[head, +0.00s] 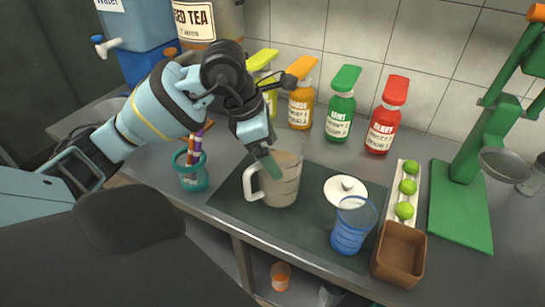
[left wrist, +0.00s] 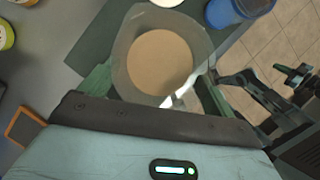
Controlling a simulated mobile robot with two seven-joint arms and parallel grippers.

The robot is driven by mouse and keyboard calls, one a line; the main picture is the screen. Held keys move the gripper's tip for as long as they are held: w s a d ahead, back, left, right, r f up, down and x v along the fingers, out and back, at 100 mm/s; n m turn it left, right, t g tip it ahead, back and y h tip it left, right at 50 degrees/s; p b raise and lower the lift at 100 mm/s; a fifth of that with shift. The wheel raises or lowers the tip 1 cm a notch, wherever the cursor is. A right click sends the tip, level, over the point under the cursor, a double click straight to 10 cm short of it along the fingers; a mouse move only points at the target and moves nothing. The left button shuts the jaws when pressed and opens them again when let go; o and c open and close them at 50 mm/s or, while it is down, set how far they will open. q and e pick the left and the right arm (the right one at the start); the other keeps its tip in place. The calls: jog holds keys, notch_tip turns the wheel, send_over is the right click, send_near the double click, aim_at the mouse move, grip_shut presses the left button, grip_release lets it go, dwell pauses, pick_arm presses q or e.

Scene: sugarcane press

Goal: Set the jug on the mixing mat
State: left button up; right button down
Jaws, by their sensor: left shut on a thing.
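The clear jug (head: 282,187) with tan liquid in it is upright at the left-middle part of the dark mixing mat (head: 310,229). Its white handle faces left in the head view. I cannot tell whether its base touches the mat or hangs just above it. My left gripper (head: 268,165) is shut on the jug, reaching down from the upper left. In the left wrist view the jug (left wrist: 160,62) sits between the two green fingers, and the mat (left wrist: 95,40) lies under it.
A blue cup (head: 350,236) and a white lid (head: 345,190) stand on the mat's right part. A brown box (head: 400,254), a tray of limes (head: 417,220) and the green press (head: 463,170) stand further right. Several syrup bottles line the wall. A teal utensil cup (head: 191,177) stands left.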

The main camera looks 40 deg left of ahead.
pick_arm(q)
jog(key=shift+w, duration=0.35)
jog(key=shift+f, duration=1.75)
jog(key=o, duration=1.8)
jog(key=shift+s+f, duration=0.1)
jog(key=v, duration=1.2)
jog(key=shift+p, duration=0.35)
